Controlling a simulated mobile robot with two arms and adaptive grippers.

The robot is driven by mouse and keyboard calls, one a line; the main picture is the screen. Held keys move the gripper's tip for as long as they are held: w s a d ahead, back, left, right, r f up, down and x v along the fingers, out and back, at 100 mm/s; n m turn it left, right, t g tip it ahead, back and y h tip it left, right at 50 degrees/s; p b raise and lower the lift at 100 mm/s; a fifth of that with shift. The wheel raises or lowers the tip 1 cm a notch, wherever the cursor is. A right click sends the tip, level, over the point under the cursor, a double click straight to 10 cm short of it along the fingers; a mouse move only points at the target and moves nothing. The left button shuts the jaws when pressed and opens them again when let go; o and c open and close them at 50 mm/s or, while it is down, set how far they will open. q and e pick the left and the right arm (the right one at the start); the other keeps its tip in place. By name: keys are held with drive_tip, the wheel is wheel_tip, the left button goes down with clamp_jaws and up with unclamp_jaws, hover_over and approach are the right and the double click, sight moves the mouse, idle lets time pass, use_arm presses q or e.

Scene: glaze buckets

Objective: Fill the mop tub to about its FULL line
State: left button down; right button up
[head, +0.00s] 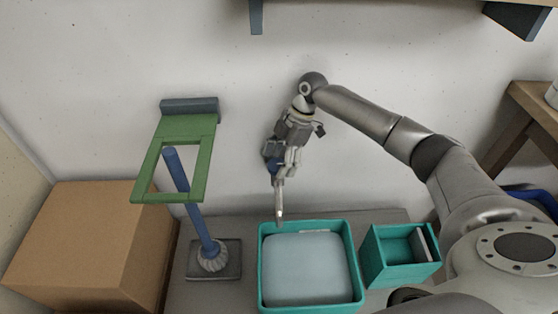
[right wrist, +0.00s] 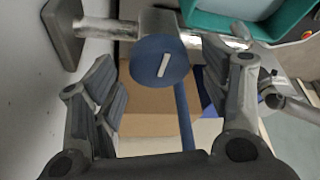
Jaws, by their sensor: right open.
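The teal mop tub (head: 355,286) stands below the tap and holds pale blue-grey water (head: 308,268). I cannot make out its FULL line. The metal tap spout (head: 279,202) points down over the tub's back left rim; I cannot see a clear stream. The tap's round blue knob (right wrist: 150,66) has a white mark, tilted in the right wrist view. My right gripper (head: 276,158) is at the tap by the wall. In the right wrist view its open fingers (right wrist: 160,90) are on either side of the knob, with gaps showing. My left gripper is not in view.
A smaller teal bin (head: 374,262) with a divider stands right of the tub. A blue-handled mop (head: 196,215) stands left, through a green wall frame (head: 143,180). A cardboard box (head: 75,240) fills the far left. A shelf edge (head: 400,4) is above.

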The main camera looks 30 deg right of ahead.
drive_tip(key=v, duration=1.1)
drive_tip(key=shift+r, duration=0.25)
drive_tip(key=shift+d+f, duration=0.1)
